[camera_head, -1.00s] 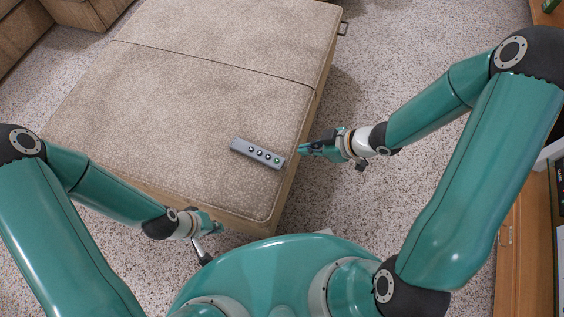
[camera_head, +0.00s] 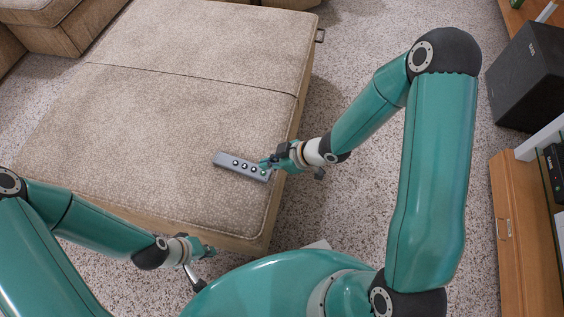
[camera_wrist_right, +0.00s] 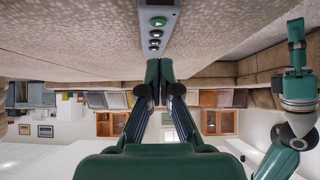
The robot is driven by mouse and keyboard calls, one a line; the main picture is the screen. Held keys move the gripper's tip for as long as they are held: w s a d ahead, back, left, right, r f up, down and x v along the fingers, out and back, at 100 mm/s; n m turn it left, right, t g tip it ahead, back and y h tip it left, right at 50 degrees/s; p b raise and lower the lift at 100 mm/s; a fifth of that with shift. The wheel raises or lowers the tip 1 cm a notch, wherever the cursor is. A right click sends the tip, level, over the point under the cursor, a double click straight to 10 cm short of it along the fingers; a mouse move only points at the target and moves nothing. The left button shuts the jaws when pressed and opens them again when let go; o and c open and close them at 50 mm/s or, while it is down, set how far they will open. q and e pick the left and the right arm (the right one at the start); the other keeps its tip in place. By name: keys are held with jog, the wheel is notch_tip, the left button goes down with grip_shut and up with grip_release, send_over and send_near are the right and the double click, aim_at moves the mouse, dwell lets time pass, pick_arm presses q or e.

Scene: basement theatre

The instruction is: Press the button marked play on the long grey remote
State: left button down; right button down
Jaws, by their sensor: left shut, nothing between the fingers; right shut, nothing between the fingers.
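The long grey remote (camera_head: 228,160) lies on the beige ottoman near its right edge, with a row of round buttons. In the right wrist view the remote (camera_wrist_right: 140,14) shows a green button with a triangle, the play button (camera_wrist_right: 158,22), and smaller dark buttons. My right gripper (camera_head: 265,164) is shut and empty, its fingertips at the remote's right end. The shut fingertips (camera_wrist_right: 159,66) point towards the remote in the wrist view; I cannot tell whether they touch it. My left gripper (camera_head: 210,250) is shut and empty, low beside the ottoman's front edge.
The ottoman (camera_head: 150,120) has a broad clear top around the remote. Speckled carpet (camera_head: 345,215) lies open to its right. A wooden cabinet (camera_head: 515,235) and a black speaker (camera_head: 530,75) stand at the far right. A sofa (camera_head: 50,50) is at the upper left.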

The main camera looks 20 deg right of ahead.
aim_at(265, 175)
jog(key=shift+f+b, duration=0.65)
jog(key=shift+f, duration=1.4)
jog(key=shift+s+f+b, duration=0.1)
jog(key=shift+f+b, duration=0.65)
jog(key=shift+f, duration=0.05)
jog(key=shift+s, duration=0.1)
jog(key=r+p, duration=0.4)
jog(key=r, duration=0.1)
jog(key=shift+w+a+r, duration=0.1)
jog(key=shift+w+r, duration=0.1)
jog(key=p+v, duration=0.3)
jog(key=v, duration=0.6)
jog(key=shift+s+d+r+p, duration=0.2)
jog(key=shift+d+p, duration=0.1)
